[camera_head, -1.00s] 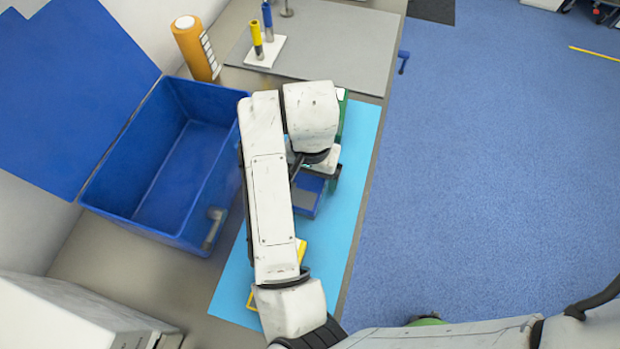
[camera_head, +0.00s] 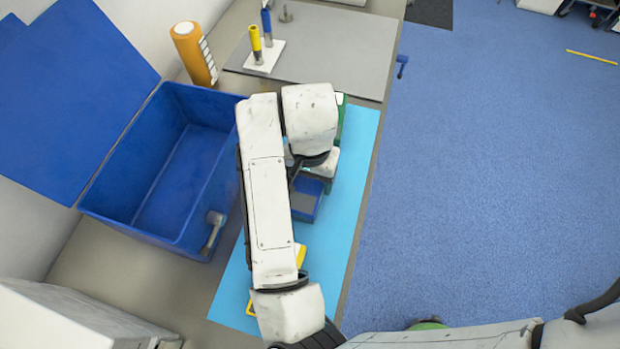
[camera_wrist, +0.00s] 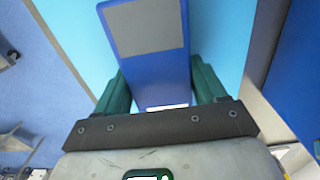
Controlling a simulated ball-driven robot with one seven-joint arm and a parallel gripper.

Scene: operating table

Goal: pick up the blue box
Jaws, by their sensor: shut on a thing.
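The blue box (camera_head: 307,199) is small, with a grey panel on its face. In the head view it is partly hidden under my white arm, over the light blue mat (camera_head: 352,180). In the wrist view the blue box (camera_wrist: 150,68) stands out between the two green fingers of my gripper (camera_wrist: 162,82), one on each side. My gripper is shut on it near its lower end in that view. I cannot tell whether the box touches the mat.
A large open blue bin (camera_head: 150,215) stands left of the mat. An orange bottle (camera_head: 194,55) and a white block with yellow and blue tools (camera_head: 264,56) stand at the back. A yellow item (camera_head: 301,255) and a green item (camera_head: 343,112) lie partly under my arm.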

